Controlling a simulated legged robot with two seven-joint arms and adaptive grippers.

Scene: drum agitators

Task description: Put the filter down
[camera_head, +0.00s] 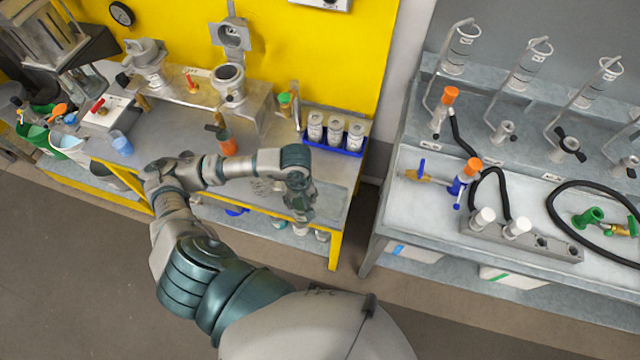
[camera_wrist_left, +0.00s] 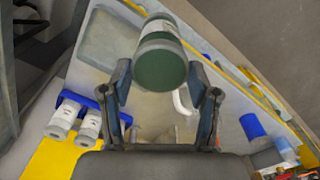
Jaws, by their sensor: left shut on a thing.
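The filter (camera_wrist_left: 160,58) is a short cylinder with a dark green end and a white labelled body. It shows in the left wrist view between the two fingers of my left gripper (camera_wrist_left: 160,76), which is shut on it. In the head view my left gripper (camera_head: 301,208) points down over the front right part of the yellow-edged workbench (camera_head: 335,205). The filter cannot be made out clearly there. From these views I cannot tell whether the filter touches the bench. My right gripper is not in view.
A blue rack (camera_head: 316,145) with three white canisters (camera_head: 335,132) stands at the back right of the bench. A grey bench (camera_head: 420,210) with hoses and valves is across a gap on the right.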

